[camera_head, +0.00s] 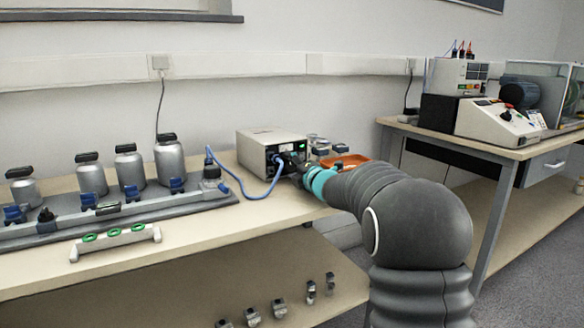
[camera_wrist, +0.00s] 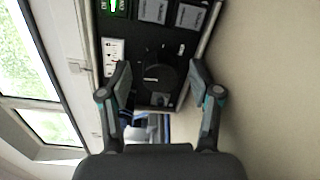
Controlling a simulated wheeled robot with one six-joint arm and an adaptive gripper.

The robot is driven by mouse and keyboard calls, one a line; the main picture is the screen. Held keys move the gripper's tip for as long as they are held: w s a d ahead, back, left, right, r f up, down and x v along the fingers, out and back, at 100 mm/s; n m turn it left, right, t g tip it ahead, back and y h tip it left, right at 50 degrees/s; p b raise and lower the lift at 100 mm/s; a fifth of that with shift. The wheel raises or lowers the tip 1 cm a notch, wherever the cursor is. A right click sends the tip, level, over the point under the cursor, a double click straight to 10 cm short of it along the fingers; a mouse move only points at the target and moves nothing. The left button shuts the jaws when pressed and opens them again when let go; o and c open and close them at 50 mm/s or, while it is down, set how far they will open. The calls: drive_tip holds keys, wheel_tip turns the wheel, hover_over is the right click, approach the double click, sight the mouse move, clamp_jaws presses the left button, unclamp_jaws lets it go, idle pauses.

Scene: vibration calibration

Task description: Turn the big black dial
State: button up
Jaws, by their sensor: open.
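The big black dial (camera_wrist: 158,78) is on the dark front panel of a beige instrument box. It has a pale pointer line on its face. In the wrist view my gripper (camera_wrist: 164,78) is open, with one finger on each side of the dial. I cannot tell whether the fingers touch it. In the head view the instrument box (camera_head: 262,144) stands on the left bench, and my gripper (camera_head: 292,168) is at its front, hiding most of the panel and the dial.
A blue cable (camera_head: 238,182) loops from the box's front to the metal rail (camera_head: 130,224) with several silver cylinders. An orange tray (camera_head: 345,161) lies right of the box. A second bench (camera_head: 500,148) with instruments stands at the right. The bench front is clear near the box.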

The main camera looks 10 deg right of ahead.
drive_tip(key=v, duration=1.1)
drive_tip(key=shift+s+d, duration=0.1)
drive_tip(key=shift+s, duration=0.2)
drive_tip(key=shift+r, duration=0.1)
drive_tip(key=shift+s+r+m+h, duration=0.2)
drive_tip(key=shift+m+h, duration=0.1)
drive_tip(key=shift+h, duration=0.1)
drive_tip(key=s+d+r+m+h+p, duration=0.1)
drive_tip(key=s+d+r+m+h, duration=0.1)
drive_tip(key=s+m+h, duration=0.45)
drive_tip(key=s+a+f+m+g, duration=0.2)
drive_tip(key=s+f+m+g, duration=0.1)
drive_tip(key=s, duration=0.8)
drive_tip(key=s+a+f+m+g+y+p, duration=0.1)
drive_tip(key=s+f+m+g, duration=0.3)
drive_tip(key=s+m, duration=0.4)
drive_tip(key=s+a+f+m+g+p, duration=0.1)
drive_tip(key=s+a+f+m+g, duration=0.2)
drive_tip(key=s, duration=1.3)
wheel_tip(320, 180, down, 3)
drive_tip(key=m+g, duration=0.1)
drive_tip(key=m, duration=0.2)
drive_tip(key=shift+y, duration=0.25)
